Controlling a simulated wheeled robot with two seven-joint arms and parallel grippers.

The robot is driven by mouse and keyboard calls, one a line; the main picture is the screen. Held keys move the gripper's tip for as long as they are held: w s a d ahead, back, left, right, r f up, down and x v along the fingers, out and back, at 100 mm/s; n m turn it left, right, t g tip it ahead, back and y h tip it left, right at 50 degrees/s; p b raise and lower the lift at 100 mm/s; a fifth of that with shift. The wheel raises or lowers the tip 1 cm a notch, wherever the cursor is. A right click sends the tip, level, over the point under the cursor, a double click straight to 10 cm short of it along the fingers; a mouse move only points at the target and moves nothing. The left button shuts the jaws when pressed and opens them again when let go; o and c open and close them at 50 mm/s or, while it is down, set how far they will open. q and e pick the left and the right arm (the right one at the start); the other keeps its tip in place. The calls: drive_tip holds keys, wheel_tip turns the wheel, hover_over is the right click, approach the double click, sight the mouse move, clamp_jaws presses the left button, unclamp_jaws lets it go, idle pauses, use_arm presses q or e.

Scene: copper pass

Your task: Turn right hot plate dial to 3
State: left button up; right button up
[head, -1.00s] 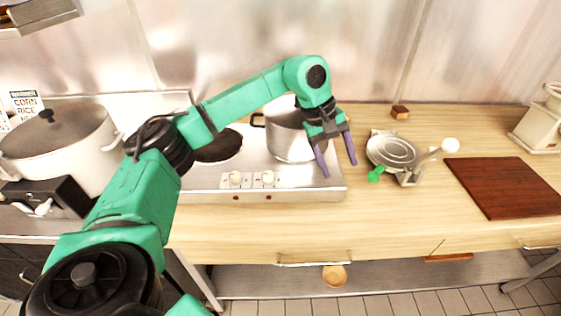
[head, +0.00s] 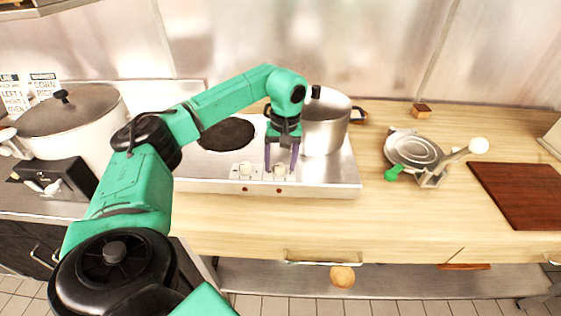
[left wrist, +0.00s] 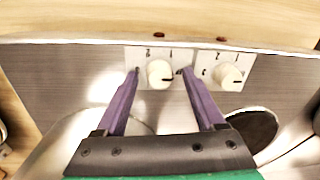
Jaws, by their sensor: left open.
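The silver hot plate (head: 330,178) carries two white dials on its front face. The right dial (head: 280,170) also shows in the left wrist view (left wrist: 160,73), with printed numbers 2 and 1 beside it and a short dark mark on its face. My left gripper (head: 281,168) is open, its purple fingers pointing down at the right dial. In the left wrist view its fingertips (left wrist: 158,71) appear on either side of this dial; I cannot tell whether they touch it. The left dial (head: 245,169) shows apart from the fingers. My right gripper is not in view.
A lidded steel pot (head: 325,125) stands on the right burner, just behind my left gripper. The left burner (head: 227,134) is bare. A large lidded pot (head: 75,125) stands at far left. A waffle-iron-like device (head: 415,150) and a brown board (head: 515,193) lie to the right.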

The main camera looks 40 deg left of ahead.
use_arm(q)
drive_tip(key=shift+f, duration=0.15)
drive_tip(key=shift+c, duration=0.6)
clamp_jaws()
